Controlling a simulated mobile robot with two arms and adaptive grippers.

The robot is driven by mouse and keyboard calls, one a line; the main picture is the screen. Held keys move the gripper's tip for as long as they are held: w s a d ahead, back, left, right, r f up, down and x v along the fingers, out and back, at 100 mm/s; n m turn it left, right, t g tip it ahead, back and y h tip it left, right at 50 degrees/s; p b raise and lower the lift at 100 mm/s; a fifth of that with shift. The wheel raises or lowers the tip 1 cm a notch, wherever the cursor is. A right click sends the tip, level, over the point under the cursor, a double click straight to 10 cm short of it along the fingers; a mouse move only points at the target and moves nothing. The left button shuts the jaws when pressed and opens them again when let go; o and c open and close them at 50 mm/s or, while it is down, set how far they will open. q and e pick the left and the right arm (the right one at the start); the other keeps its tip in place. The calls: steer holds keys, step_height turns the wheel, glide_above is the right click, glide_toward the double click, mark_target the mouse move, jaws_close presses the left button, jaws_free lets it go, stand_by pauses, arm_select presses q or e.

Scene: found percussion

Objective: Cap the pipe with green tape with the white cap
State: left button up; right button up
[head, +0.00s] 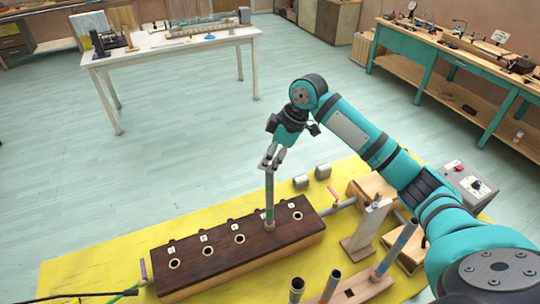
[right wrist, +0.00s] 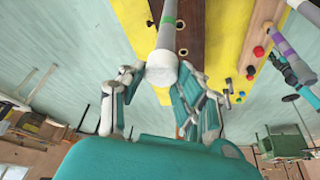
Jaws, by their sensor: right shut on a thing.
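The pipe with green tape (head: 270,190) stands upright at the dark wooden block (head: 225,262), its lower end at a hole. Its green band shows low on it, and also in the right wrist view (right wrist: 169,14). The white cap (right wrist: 160,70) is at the pipe's near, upper end in the right wrist view, between my fingertips. My right gripper (head: 270,163) is above the block, shut on the white cap. I cannot tell how far the cap sits over the pipe. My left gripper is not in view.
The block has several open holes with small labels. Several pipes stand in a wooden holder (head: 365,290) in front. A control box (head: 466,184) is at the right. A white table (head: 180,48) stands away behind.

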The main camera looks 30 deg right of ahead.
steer(key=shift+s+f, duration=0.1)
steer(key=shift+f, duration=1.15)
steer(key=o, duration=0.9)
steer(key=shift+c, duration=0.2)
steer(key=v, duration=1.2)
steer(key=shift+f, duration=0.15)
